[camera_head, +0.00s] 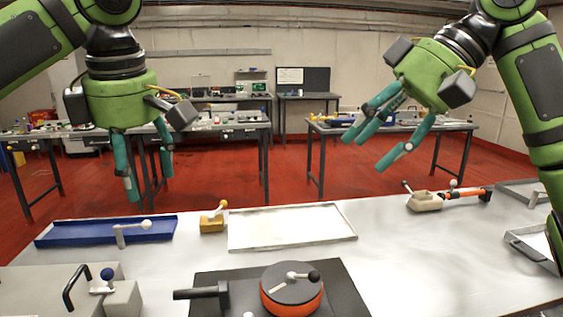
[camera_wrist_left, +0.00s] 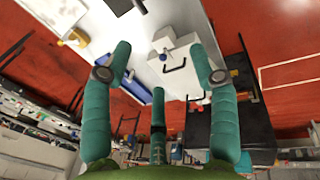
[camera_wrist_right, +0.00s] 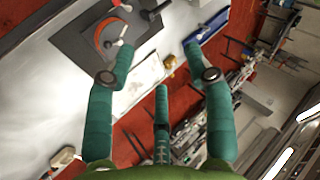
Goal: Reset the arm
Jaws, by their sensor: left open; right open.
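My left gripper (camera_head: 148,180) hangs above the far left side of the white table, with its teal fingers spread and nothing between them. Its open fingers also show in the left wrist view (camera_wrist_left: 162,80). My right gripper (camera_head: 372,150) is raised over the right part of the table, tilted, with its fingers spread and empty. Its fingers also show in the right wrist view (camera_wrist_right: 158,70). Both grippers are clear of the table and touch nothing.
The white table (camera_head: 400,265) holds a blue tray (camera_head: 75,233), a small yellow block (camera_head: 212,223), a white tray (camera_head: 290,240), an orange round device (camera_head: 291,300) on a dark plate, a grey handled box (camera_head: 40,290) and a beige fixture (camera_head: 425,202). Benches stand behind.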

